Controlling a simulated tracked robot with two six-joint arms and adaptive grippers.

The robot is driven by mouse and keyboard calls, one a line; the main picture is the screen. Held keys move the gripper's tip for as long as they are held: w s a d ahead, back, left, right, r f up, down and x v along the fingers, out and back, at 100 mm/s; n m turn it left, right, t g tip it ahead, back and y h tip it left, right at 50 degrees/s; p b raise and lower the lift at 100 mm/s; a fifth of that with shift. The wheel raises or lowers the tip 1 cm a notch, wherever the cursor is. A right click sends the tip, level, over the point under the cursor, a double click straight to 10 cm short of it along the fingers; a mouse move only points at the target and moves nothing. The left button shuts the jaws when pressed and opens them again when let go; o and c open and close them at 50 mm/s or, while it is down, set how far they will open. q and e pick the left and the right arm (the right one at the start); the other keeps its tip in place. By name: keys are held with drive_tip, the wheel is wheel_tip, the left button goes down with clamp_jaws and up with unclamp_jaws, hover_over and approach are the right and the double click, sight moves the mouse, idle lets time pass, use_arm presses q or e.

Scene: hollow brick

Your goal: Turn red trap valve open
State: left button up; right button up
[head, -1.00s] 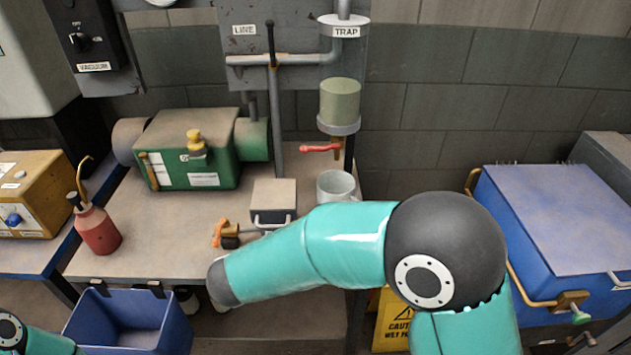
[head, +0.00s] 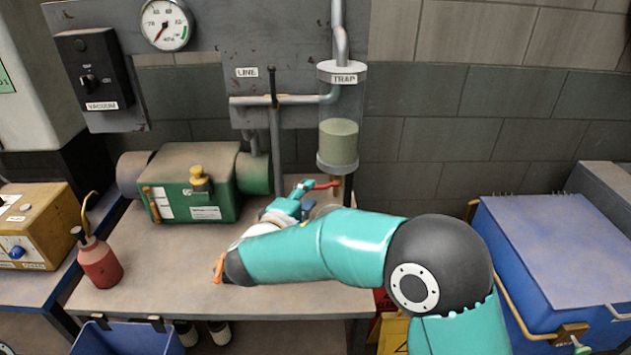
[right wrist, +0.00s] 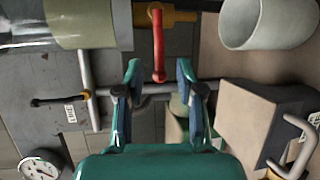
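The red trap valve handle (head: 327,185) sticks out to the left from the brass valve (head: 337,186) under the trap's clear cylinder, crosswise to the upright pipe. In the right wrist view the red handle (right wrist: 158,45) also lies across the brass fitting (right wrist: 180,16). Its free end reaches between my right fingertips. My right gripper (head: 303,195) is at the handle's left end, partly hidden behind my own arm. In the wrist view my right gripper (right wrist: 158,75) is open, with a gap on each side of the handle. My left gripper is out of view.
The trap cylinder (head: 338,143) hangs just above the valve. In the wrist view a pale cup (right wrist: 268,20) and a grey box (right wrist: 248,120) stand close on the right. A black-handled line valve (right wrist: 50,101) shows left. The green pump (head: 195,182) stands left on the bench.

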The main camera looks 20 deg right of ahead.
sight(315, 187)
drive_tip(key=p+x, duration=0.1)
drive_tip(key=x, duration=0.4)
clamp_jaws()
idle(0.3)
